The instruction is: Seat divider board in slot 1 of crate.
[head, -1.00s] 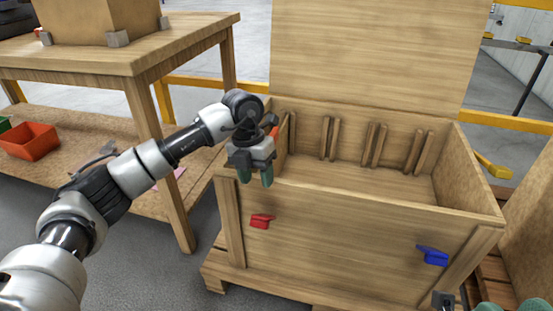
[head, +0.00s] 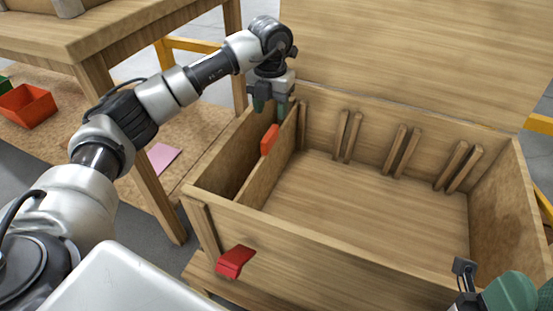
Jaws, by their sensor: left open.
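The wooden crate (head: 330,238) stands open below me, its lid raised at the back. The divider board (head: 276,168) stands on edge inside it at the left, running front to back, with an orange tab (head: 269,140) on its left face. Its far end is at the leftmost slot strips (head: 302,122); whether it is fully down cannot be told. My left gripper (head: 270,106) is open and empty, fingers down, over the crate's back left corner near the board's far end. My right gripper (head: 490,292) shows only partly at the lower right; its jaws are unclear.
More slot strip pairs (head: 347,136) line the back wall, and the crate floor right of the board is bare. A red latch (head: 236,262) sticks out at the front. A wooden workbench (head: 110,40) stands at left, with an orange bin (head: 28,108) on its lower shelf.

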